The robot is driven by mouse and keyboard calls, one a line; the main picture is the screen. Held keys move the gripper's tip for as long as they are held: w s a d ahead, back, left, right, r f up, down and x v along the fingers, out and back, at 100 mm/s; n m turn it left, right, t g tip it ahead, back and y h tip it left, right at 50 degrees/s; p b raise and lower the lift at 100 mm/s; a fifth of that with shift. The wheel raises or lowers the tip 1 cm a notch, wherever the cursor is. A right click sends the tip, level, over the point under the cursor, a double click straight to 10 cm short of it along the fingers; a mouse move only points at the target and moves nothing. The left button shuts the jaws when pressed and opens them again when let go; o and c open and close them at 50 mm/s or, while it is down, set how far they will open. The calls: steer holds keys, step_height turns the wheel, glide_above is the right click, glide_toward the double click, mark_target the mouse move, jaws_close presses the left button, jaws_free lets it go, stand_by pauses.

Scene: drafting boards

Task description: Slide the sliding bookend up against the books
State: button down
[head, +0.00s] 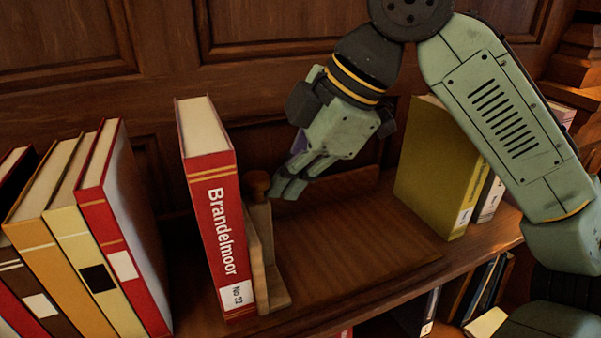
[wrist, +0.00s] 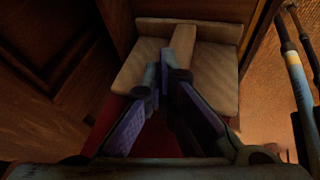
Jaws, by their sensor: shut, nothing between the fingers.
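The sliding bookend (head: 270,255) is wooden, with a round knob on top (head: 258,183). It stands on the shelf just right of the red book labelled Brandelmoor (head: 213,215), with little or no gap visible. A gap lies between that book and the row of books at left (head: 90,225). My gripper (head: 283,188) is shut and empty, pointing down to the right of the knob. In the wrist view its fingertips (wrist: 167,72) are in front of the pale wooden bookend (wrist: 210,70). I cannot tell whether they touch it.
An olive book (head: 430,165) and a few others stand at the right. The shelf right of the bookend (head: 350,235) is clear. A panelled wooden wall (head: 270,60) rises behind. More books (head: 490,285) sit on a level below the shelf's front edge.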

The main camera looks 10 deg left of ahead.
mark_target(261, 177)
steer(key=shift+s+a, duration=0.5)
steer(key=shift+a, duration=0.25)
steer(key=shift+s+a, duration=0.5)
steer(key=shift+a, duration=0.2)
steer(key=shift+s+a+p, duration=0.2)
steer(key=shift+s+a, duration=0.15)
steer(key=shift+a, duration=0.2)
steer(key=shift+s+a+p, duration=0.2)
steer(key=shift+s+a, duration=0.15)
steer(key=shift+a, duration=0.2)
steer(key=shift+w+d+p, duration=0.35)
steer(key=shift+w+d, duration=0.2)
steer(key=shift+d, duration=0.3)
steer(key=shift+r, duration=0.15)
steer(key=p+v, duration=0.4)
steer(key=v, duration=0.1)
steer(key=shift+w, duration=0.1)
steer(key=v, duration=0.4)
steer(key=shift+d+r, duration=0.25)
steer(key=shift+r, duration=0.05)
